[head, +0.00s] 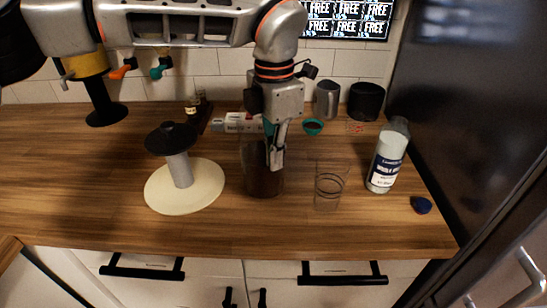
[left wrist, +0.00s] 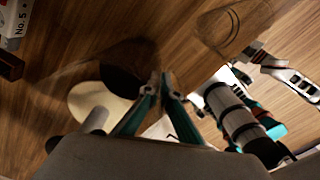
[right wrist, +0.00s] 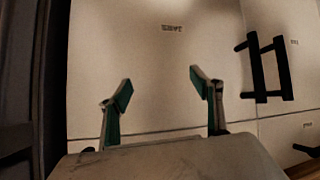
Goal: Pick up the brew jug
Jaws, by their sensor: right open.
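The brew jug (head: 264,182) is a clear vessel with dark coffee in it, standing upright on the wooden counter in the head view. My left gripper (head: 275,160) reaches down at its right side and covers part of it. In the left wrist view my left fingertips (left wrist: 161,80) are almost together at the edge of the jug, whose dark contents (left wrist: 128,62) show beyond them. They look shut on a thin part of it; the exact contact is hard to see. My right gripper (right wrist: 160,88) is open and empty, facing pale cabinet fronts.
An empty glass (head: 329,188) and a labelled bottle (head: 386,160) stand right of the jug. A cream disc (head: 205,188) with a grey, black-topped piece stands left. A blue cap (head: 421,205) lies by the right edge. A grey cup (head: 327,98) and black cup (head: 366,101) stand behind.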

